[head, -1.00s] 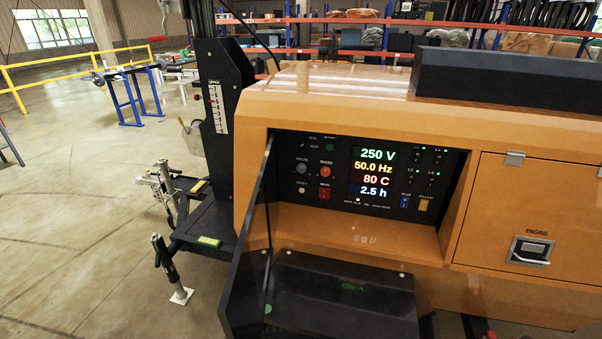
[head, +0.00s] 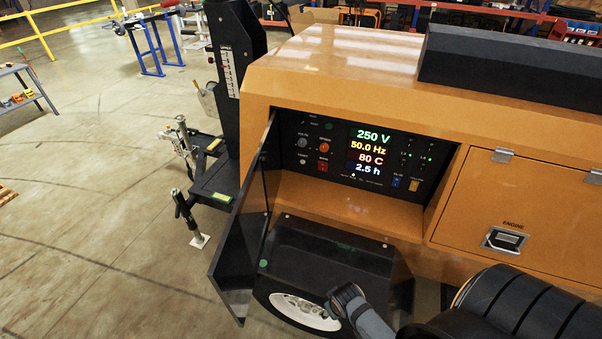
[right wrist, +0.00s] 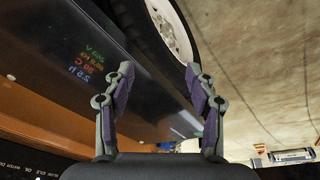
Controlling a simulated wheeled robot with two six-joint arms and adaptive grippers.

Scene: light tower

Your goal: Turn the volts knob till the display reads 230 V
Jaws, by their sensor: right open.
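The control panel (head: 340,165) sits in a recess of the orange machine, behind an open dark door (head: 240,225). Its lit display (head: 370,151) reads 250 V, 50.0 Hz, 80 C and 2.5 h. A grey knob (head: 302,142) at the panel's upper left seems to be the volts knob; its label is too small to read surely. My right arm enters the head view at the bottom right, below the panel. In the right wrist view, my right gripper (right wrist: 160,72) is open and empty, with its fingers well apart. My left gripper is not in view.
The engine hatch (head: 525,205) is shut. Open floor lies at the left.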

